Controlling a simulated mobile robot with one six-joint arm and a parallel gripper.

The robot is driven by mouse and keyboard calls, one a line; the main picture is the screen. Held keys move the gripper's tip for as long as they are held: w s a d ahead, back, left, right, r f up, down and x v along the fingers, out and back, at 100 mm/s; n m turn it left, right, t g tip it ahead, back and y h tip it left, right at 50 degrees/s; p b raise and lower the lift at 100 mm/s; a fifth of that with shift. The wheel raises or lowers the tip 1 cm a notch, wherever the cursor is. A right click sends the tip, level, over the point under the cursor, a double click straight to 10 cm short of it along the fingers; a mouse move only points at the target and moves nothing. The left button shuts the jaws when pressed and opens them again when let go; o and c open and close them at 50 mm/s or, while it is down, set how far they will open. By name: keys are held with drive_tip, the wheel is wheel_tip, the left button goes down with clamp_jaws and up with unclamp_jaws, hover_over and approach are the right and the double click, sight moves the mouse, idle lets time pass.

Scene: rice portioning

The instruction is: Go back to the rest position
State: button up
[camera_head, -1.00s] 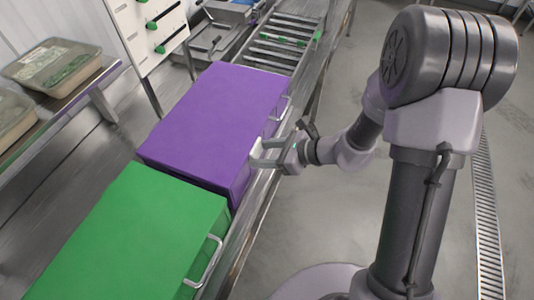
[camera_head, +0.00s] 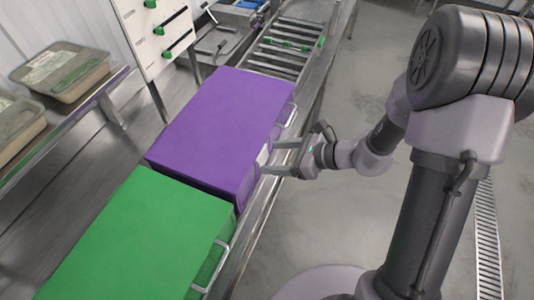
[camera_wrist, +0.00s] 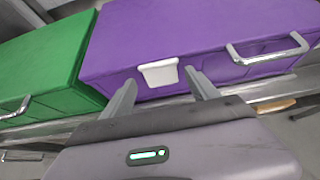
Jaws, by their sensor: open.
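My gripper (camera_head: 282,157) is open and empty beside the purple box, on its aisle side. In the wrist view, my gripper (camera_wrist: 160,95) has its two fingers spread, pointing at the box's side. The purple box (camera_head: 215,125) stands closed on the metal counter. In the wrist view the purple box (camera_wrist: 190,35) shows a white tab (camera_wrist: 159,72) ahead of the space between the fingers and a metal handle to the right. The white tab also shows in part in the head view (camera_head: 263,153).
A green box (camera_head: 140,240) with a metal handle (camera_head: 218,265) stands close to the purple one. A roller conveyor (camera_head: 285,55) lies beyond. Lidded trays (camera_head: 62,70) sit on a shelf at left. The floor at right (camera_head: 330,215) is open.

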drive_tip(key=shift+v, duration=0.8)
drive_tip(key=shift+d, duration=0.15)
drive_tip(key=shift+d, duration=0.1)
drive_tip(key=s+r+n+g+h+b, duration=0.25)
drive_tip(key=s+r+n+b, duration=0.35)
drive_tip(key=s+n, duration=0.4)
drive_tip(key=s+d+r+n+t+h+b, duration=0.2)
drive_tip(key=s+d+r+n+t+h, duration=0.2)
drive_tip(key=s+d+n+h, duration=0.2)
drive_tip(key=shift+s+d+r+n, duration=0.3)
drive_tip(key=shift+s+d+n, duration=0.45)
drive_tip(key=shift+d, duration=0.35)
drive_tip(key=shift+w+h, duration=0.1)
drive_tip(key=shift+h, duration=0.15)
